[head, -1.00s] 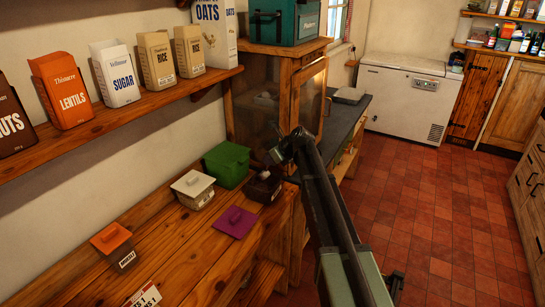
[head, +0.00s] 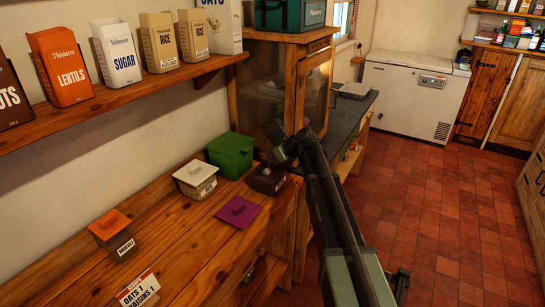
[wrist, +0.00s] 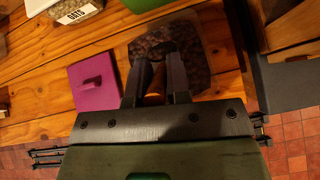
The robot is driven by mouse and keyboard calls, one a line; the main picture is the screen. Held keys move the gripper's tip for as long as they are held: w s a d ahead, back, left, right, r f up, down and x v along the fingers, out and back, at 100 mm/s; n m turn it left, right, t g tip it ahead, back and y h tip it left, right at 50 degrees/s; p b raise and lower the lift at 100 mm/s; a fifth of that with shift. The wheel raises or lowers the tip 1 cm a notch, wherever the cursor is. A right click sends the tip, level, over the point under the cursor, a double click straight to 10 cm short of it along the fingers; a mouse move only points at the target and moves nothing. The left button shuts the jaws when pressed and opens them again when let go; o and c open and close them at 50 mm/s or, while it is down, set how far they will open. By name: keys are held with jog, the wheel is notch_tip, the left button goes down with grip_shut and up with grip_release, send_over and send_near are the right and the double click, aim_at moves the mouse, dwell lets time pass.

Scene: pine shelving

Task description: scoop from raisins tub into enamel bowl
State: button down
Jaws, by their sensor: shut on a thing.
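The raisins tub (head: 264,187) is clear, open and full of dark raisins, and stands on the pine bench. In the wrist view the tub (wrist: 200,68) lies just past my fingertips. My gripper (head: 278,157) is over the tub; in the wrist view my gripper (wrist: 156,72) is shut on a scoop, whose tan handle (wrist: 154,97) shows between the fingers. The scoop's head is dark and hard to tell from the raisins, so I cannot tell what it holds. The purple lid (head: 238,211) lies on the bench beside the tub. I cannot make out the enamel bowl.
A green box (head: 230,155) stands behind the tub. A white-lidded oats tub (head: 195,181) and an orange-lidded tub (head: 112,233) stand to the left. A card (head: 139,290) reads oats 1, raisins 1. A wooden cabinet (head: 310,95) rises close behind my gripper.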

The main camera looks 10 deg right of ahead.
jog(key=shift+f+t+y+b, duration=0.6)
jog(key=shift+f+b, duration=0.05)
jog(key=shift+b, duration=0.55)
jog(key=shift+s+d+t+b, duration=0.15)
jog(key=shift+t+b, duration=0.15)
jog(key=shift+b, duration=0.05)
jog(key=s+d+r+t+y, duration=0.2)
jog(key=d+r+t+y, duration=0.1)
jog(key=r, duration=0.5)
jog(key=shift+s+m+t+y, duration=0.2)
jog(key=shift+m+t+y, duration=0.15)
jog(key=shift+y, duration=0.45)
jog(key=shift+d, duration=0.1)
